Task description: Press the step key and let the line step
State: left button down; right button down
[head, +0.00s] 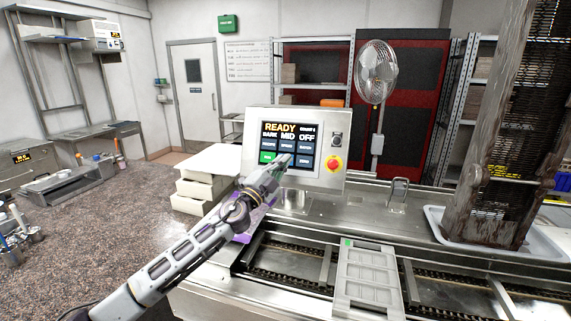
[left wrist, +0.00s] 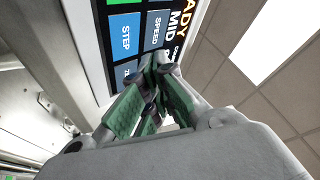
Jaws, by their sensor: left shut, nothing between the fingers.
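The control panel (head: 324,188) stands on the line's far side, its screen reading READY. In the left wrist view the blue STEP key (left wrist: 124,37) shows between a green key and a partly hidden key, with the SPEED key (left wrist: 157,30) beside it. My left gripper (head: 286,162) is shut and empty, its tips in front of the lower keys; it also shows in the left wrist view (left wrist: 152,80). It hides most of the STEP key in the head view. I cannot tell whether the tips touch the screen. My right gripper is not in view.
A red stop button (head: 334,164) sits at the panel's right. A grey mould (head: 367,275) lies on the chain line in front. A tall brown rack (head: 497,130) stands in a tray at right. White boxes (head: 207,188) are stacked left of the panel.

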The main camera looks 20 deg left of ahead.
pick_arm(q)
jog(key=shift+w+f+b, duration=0.2)
jog(key=shift+w+b, duration=0.15)
jog(key=shift+w, duration=0.25)
jog(key=shift+w+f+b, duration=0.2)
jog(key=shift+w+b, duration=0.1)
jog(key=shift+w, duration=0.3)
jog(key=shift+w+d+f+b, duration=0.1)
jog(key=shift+w+f+b, duration=0.1)
jog(key=shift+w+b, duration=0.35)
dwell(1.9)
jog(key=shift+s+p, duration=0.1)
jog(key=shift+p, duration=0.2)
jog(key=shift+s+r, duration=0.2)
jog(key=shift+s, duration=0.25)
jog(key=shift+s+p, duration=0.1)
jog(key=shift+p, duration=0.25)
